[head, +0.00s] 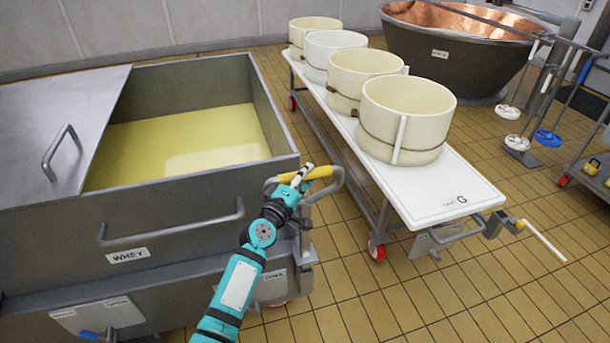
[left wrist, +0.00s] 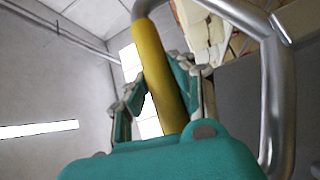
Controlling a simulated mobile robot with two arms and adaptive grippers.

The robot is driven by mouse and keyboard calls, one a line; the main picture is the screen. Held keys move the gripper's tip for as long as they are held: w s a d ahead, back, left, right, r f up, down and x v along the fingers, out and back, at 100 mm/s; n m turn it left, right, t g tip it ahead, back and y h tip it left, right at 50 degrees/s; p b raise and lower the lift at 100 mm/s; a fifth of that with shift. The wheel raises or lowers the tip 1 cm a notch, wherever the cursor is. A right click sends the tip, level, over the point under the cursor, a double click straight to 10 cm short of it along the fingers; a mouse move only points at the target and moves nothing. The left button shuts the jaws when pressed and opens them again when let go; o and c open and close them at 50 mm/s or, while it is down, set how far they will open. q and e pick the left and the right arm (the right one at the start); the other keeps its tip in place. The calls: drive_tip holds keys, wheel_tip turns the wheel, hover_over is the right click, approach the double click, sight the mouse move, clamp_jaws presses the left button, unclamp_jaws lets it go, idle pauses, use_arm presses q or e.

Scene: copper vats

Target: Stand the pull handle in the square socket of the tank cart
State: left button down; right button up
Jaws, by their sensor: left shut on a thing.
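The pull handle (head: 335,182) is a bent grey metal tube with a yellow grip. My left gripper (head: 302,178) is shut on the yellow grip, beside the near right corner of the grey whey tank (head: 200,195). In the left wrist view the fingers (left wrist: 165,95) close around the yellow grip (left wrist: 158,75), with the grey tube (left wrist: 277,100) of the pull handle curving down at the right. The lower end of the handle is hidden behind my gripper and arm in the head view. I cannot make out the square socket. My right gripper is not in view.
A white-topped wheeled table (head: 450,195) marked G carries several cream moulds (head: 405,110) to the right. A yellow-and-white lever (head: 540,238) sticks out at its near end. A copper vat (head: 455,60) stands behind. Tiled floor (head: 440,295) is clear at the front right.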

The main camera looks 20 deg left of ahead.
sight(305, 202)
use_arm(q)
drive_tip(key=shift+f+b, duration=3)
drive_tip(key=c, duration=1)
unclamp_jaws()
drive_tip(key=shift+c, duration=0.2)
drive_tip(key=shift+s+f, duration=0.1)
drive_tip(key=shift+f, duration=0.25)
drive_tip(key=s+a, duration=0.2)
drive_tip(key=s, duration=0.9)
drive_tip(key=shift+s, duration=0.35)
drive_tip(key=shift+a, duration=0.1)
